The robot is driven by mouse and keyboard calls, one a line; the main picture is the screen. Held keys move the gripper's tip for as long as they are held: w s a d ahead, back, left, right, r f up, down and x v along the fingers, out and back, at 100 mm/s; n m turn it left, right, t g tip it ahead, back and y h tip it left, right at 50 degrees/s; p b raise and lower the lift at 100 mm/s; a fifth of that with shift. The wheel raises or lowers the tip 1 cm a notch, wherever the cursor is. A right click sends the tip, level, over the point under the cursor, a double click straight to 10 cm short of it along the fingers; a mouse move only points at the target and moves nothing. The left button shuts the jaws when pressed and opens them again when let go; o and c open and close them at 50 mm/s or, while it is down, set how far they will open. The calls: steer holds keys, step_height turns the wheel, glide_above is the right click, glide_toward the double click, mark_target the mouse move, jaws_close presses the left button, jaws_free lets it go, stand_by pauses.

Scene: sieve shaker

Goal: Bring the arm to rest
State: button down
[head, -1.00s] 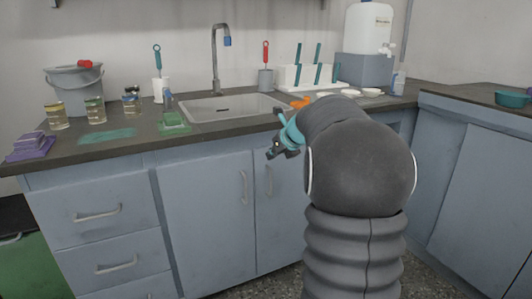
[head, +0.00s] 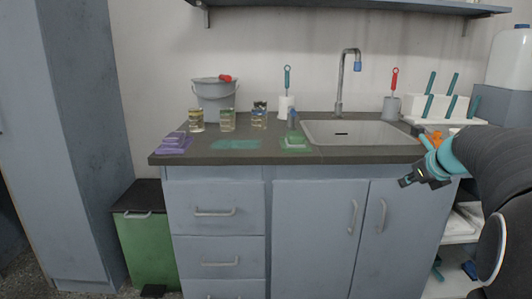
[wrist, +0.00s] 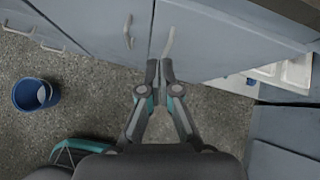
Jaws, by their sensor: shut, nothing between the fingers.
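My gripper (head: 404,182) is at the right in the head view, in front of the counter's cabinet doors and below the worktop level. In the wrist view my gripper (wrist: 159,66) has its two dark fingertips together with nothing between them. It points toward a cabinet door (wrist: 195,40) and its handle, with grey speckled floor beneath. My arm (head: 495,165) reaches in from the right edge of the head view.
A green bin (head: 147,243) stands left. A blue bucket (wrist: 36,94) is on the floor.

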steer(key=s+a+f+n+g, duration=0.45)
steer(key=s+f+n, duration=0.45)
steer(key=n, duration=0.5)
steer(key=s+a+f+n+p, duration=0.1)
steer(key=s+a+n, duration=1.7)
steer(key=s+a, duration=0.2)
steer(key=shift+s+f+n+t+h, duration=0.15)
steer(key=shift+s+n+t+h, duration=0.15)
steer(key=shift+s+t+h, duration=0.15)
